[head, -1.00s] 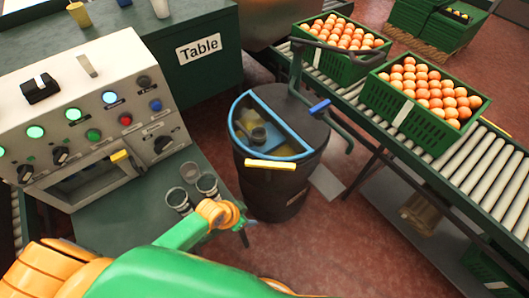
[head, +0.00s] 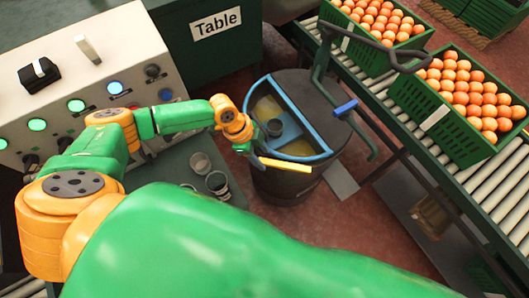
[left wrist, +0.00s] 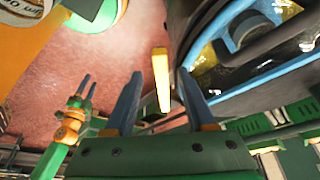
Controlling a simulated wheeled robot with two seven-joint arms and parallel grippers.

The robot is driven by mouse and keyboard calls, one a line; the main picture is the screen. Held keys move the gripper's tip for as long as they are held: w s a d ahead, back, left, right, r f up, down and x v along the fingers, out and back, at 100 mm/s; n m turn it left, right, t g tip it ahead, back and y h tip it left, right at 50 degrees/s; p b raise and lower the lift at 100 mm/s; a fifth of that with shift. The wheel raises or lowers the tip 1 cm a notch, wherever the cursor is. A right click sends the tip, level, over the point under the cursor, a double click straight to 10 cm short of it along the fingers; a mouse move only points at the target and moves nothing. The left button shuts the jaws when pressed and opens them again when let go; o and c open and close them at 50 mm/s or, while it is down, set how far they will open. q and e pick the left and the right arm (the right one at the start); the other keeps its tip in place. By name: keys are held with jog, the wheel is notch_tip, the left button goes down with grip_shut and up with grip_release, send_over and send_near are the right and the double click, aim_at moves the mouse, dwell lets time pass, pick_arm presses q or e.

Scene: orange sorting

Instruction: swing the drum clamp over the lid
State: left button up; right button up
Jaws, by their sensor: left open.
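The dark drum (head: 290,186) stands in the middle of the head view. A blue-edged, half-round see-through window (head: 296,146) covers part of its top. A yellow bar (head: 285,164) sticks out at the drum's near rim. A dark green bent bar with a blue grip (head: 345,107) lies over the lid's right side; I cannot tell which part is the clamp. My left gripper (head: 247,152) is open at the rim's left, near the yellow bar. In the left wrist view the yellow bar (left wrist: 161,80) appears between its fingertips; contact is unclear. My right gripper (left wrist: 87,83) shows small there, fingers apart.
A control panel (head: 75,80) stands at the left, with cups (head: 217,182) beside the drum. A roller conveyor (head: 478,160) with green crates of oranges (head: 440,118) runs along the right. A black bar (head: 385,52) reaches over the crates.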

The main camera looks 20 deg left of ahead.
pick_arm(q)
jog(key=shift+s+d+f, duration=0.15)
jog(key=shift+d+f, duration=0.25)
jog(key=shift+f, duration=0.15)
jog(key=shift+d+f, duration=0.1)
jog(key=shift+f, duration=0.15)
jog(key=shift+w+f, duration=0.25)
jog(key=shift+w, duration=0.1)
jog(key=shift+r, duration=0.1)
grip_shut()
dwell(0.3)
